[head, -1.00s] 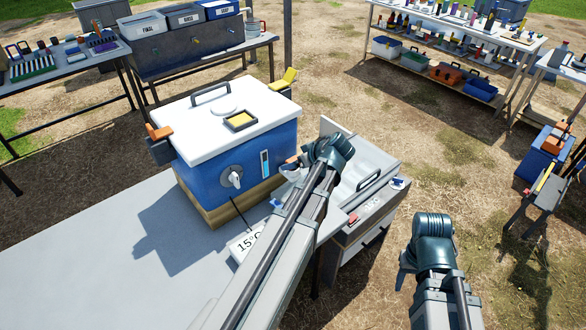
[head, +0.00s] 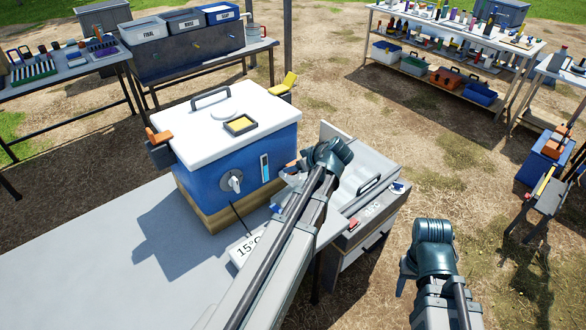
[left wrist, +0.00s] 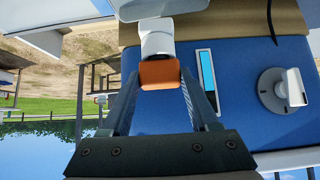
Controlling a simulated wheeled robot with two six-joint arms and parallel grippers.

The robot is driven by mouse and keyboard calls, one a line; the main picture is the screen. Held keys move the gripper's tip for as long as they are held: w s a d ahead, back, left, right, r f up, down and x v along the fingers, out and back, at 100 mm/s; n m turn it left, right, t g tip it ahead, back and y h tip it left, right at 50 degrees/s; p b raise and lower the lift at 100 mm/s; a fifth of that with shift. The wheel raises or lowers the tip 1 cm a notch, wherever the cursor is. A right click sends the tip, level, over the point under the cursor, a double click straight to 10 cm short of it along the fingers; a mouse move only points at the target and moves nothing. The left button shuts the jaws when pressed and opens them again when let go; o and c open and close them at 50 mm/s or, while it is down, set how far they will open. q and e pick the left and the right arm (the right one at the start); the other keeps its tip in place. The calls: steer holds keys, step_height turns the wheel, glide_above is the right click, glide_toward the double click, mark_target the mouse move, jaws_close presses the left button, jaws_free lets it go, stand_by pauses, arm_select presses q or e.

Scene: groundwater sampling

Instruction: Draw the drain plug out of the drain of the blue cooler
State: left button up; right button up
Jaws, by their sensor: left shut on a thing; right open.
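The blue cooler (head: 225,165) with a white lid stands on the table, and its blue wall fills much of the left wrist view (left wrist: 240,80). My left gripper (left wrist: 158,78) is shut on the orange drain plug (left wrist: 158,73). The plug is at the end of the white drain spout (left wrist: 156,40); I cannot tell how deep it sits. In the head view my left wrist partly hides this spot, but a bit of orange shows (head: 291,165). My right gripper (head: 402,280) is open and empty, right of the table and apart from the cooler.
A white dial (head: 234,181) and a blue level strip (head: 265,167) are on the cooler's front. The table's left part (head: 100,270) is clear.

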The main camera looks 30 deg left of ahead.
arm_select(q)
steer(key=shift+r+p, duration=2.3)
steer(key=shift+r, duration=0.1)
